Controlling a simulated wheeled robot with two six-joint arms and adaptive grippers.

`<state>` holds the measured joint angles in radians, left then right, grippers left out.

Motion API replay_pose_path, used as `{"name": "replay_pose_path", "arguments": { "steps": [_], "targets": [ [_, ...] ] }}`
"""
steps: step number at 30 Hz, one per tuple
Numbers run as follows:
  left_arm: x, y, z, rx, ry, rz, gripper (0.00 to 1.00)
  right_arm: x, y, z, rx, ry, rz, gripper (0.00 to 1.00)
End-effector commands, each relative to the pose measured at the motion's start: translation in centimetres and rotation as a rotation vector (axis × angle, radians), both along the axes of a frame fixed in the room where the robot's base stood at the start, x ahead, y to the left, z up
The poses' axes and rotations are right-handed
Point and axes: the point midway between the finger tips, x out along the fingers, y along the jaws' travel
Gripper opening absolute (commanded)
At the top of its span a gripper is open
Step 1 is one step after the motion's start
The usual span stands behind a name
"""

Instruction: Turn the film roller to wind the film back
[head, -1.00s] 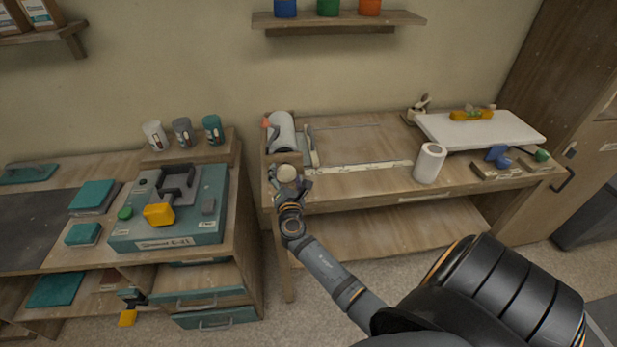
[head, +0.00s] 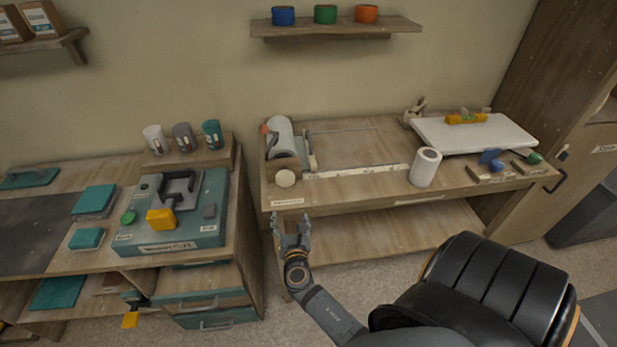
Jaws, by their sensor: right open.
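The film roller (head: 280,136) is a pale grey-white roll mounted at the left end of the right-hand wooden bench. A pale film or sheet area with a white ruled strip (head: 358,171) lies to the right of the roller. My right gripper (head: 291,222) is open and empty, just in front of the bench edge and below the knob, apart from it. My left gripper is not in view.
A white paper roll (head: 425,167) stands on the bench. A white board (head: 474,134) with a yellow level (head: 466,119) lies at the right.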

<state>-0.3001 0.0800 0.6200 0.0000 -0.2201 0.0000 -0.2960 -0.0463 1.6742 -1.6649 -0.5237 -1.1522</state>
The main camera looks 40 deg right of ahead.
Motion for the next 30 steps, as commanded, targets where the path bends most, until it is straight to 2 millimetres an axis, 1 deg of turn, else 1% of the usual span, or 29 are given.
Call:
{"name": "replay_pose_path", "arguments": {
  "steps": [1,3,14,24,30],
  "targets": [
    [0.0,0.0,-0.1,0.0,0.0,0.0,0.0,-0.2,0.0,-1.3,0.037,0.01,-0.001,0.8],
    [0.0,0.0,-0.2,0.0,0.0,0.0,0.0,-0.6,0.1,-2.9,0.093,0.021,-0.007,0.8],
    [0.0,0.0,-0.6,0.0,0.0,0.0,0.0,-3.0,0.7,-11.0,0.387,0.074,-0.061,0.8],
    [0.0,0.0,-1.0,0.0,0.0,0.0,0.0,-6.4,1.3,-18.2,0.661,0.116,-0.162,0.8],
    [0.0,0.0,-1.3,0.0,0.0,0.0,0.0,-8.7,1.7,-22.1,0.814,0.133,-0.242,0.8]
  ]
}}
